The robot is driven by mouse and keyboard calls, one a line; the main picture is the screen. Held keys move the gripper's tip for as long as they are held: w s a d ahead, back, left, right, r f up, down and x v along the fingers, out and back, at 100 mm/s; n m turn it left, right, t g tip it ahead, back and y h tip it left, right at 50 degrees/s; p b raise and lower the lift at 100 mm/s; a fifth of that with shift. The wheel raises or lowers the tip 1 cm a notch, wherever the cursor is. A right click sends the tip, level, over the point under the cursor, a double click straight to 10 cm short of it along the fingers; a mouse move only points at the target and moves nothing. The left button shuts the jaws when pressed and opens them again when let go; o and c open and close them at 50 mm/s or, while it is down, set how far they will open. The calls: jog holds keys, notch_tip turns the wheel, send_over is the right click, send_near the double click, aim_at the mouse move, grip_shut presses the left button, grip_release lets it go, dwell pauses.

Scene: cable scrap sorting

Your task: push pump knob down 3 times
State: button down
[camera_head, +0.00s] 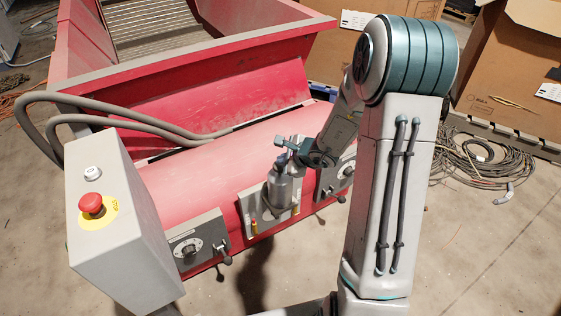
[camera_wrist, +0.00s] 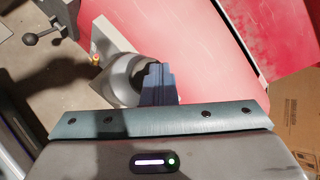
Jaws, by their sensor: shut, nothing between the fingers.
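The pump is a grey metal cylinder (camera_head: 284,188) mounted on a plate on the front of the red machine; its rounded grey body also shows in the wrist view (camera_wrist: 118,77). My gripper (camera_head: 282,162) is over the top of the pump, with its fingers shut and pointing down. In the wrist view the shut blue-grey fingers (camera_wrist: 157,78) overlap the right side of the pump top. The knob is mostly hidden behind the fingers, and I cannot tell whether they touch it or how far down it is.
A grey control box (camera_head: 118,215) with a red emergency button (camera_head: 91,204) stands at the left. Lever valves (camera_head: 190,247) flank the pump on the red machine (camera_head: 200,180). Hoses (camera_head: 60,100) loop at the back left. Cardboard boxes and a cable coil lie at the right.

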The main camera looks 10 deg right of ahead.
jog(key=shift+f+b, duration=0.55)
dwell(0.4)
jog(key=shift+r, duration=0.1)
jog(key=shift+r+p, duration=1.15)
jog(key=shift+r, duration=0.6)
notch_tip(320, 180, up, 5)
jog(key=p, duration=0.3)
jog(key=shift+p, duration=0.35)
dwell(1.7)
